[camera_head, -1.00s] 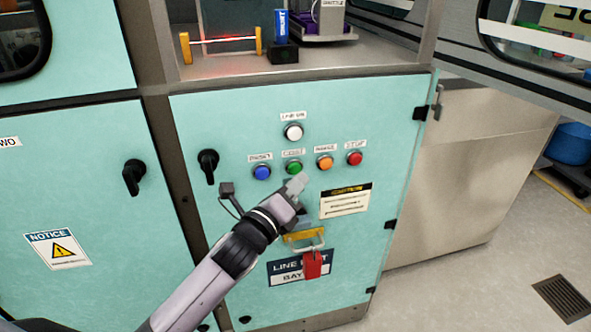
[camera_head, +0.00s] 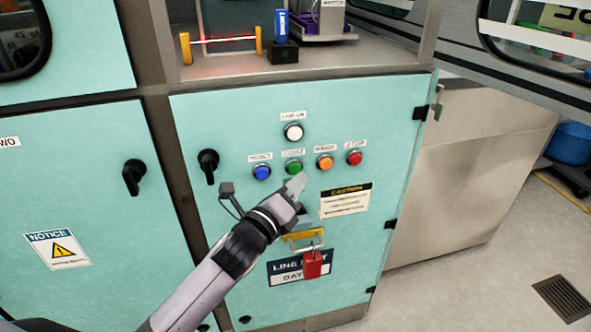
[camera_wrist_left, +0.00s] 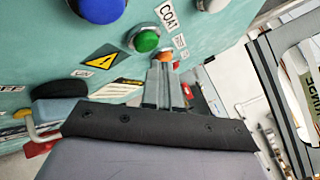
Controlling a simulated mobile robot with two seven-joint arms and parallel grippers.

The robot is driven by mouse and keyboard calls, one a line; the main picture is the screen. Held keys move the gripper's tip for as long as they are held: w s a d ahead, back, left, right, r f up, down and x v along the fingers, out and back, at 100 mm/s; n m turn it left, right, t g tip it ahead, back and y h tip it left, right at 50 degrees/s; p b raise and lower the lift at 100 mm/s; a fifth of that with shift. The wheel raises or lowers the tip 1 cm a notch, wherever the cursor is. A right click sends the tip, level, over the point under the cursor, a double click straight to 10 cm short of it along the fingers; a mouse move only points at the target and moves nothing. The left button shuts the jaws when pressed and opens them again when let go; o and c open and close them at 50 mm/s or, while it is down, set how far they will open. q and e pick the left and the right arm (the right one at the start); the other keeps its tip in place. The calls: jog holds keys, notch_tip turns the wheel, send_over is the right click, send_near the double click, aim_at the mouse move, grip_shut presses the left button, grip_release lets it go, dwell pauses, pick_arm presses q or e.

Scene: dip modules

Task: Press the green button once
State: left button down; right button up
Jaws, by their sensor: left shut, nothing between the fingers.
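The green button (camera_head: 293,167) sits in a row on the teal cabinet door (camera_head: 215,265), between a blue button (camera_head: 262,172) and an orange button (camera_head: 324,163). My left gripper (camera_head: 298,181) is shut and empty, its tip just below and slightly right of the green button in the head view. In the left wrist view the green button (camera_wrist_left: 146,41) shows uncovered, above and a little left of the shut fingers (camera_wrist_left: 162,72). I see a gap in the picture between fingertips and button; its depth is hard to judge. My right gripper is not in view.
A red button (camera_head: 354,158) is at the right of the row, a white lamp (camera_head: 293,132) above it. A black knob (camera_head: 207,161) is at left. A yellow hasp (camera_head: 303,235) with a red padlock (camera_head: 312,264) hangs below my gripper.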

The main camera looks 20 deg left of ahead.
pick_arm(q)
jog(key=shift+w, duration=0.1)
dwell(0.7)
jog(key=shift+w+a, duration=0.25)
jog(key=shift+w, duration=0.05)
jog(key=shift+w+a, duration=0.25)
jog(key=shift+w, duration=0.1)
dwell(1.0)
jog(key=shift+s, duration=0.15)
jog(key=shift+s+d+p, duration=0.4)
jog(key=shift+s+d, duration=0.05)
jog(key=shift+s, duration=0.1)
jog(key=s+d, duration=0.2)
jog(key=s, duration=0.2)
jog(key=shift+s+d+p, duration=0.1)
jog(key=shift+d+p, duration=0.25)
jog(key=shift+d, duration=0.05)
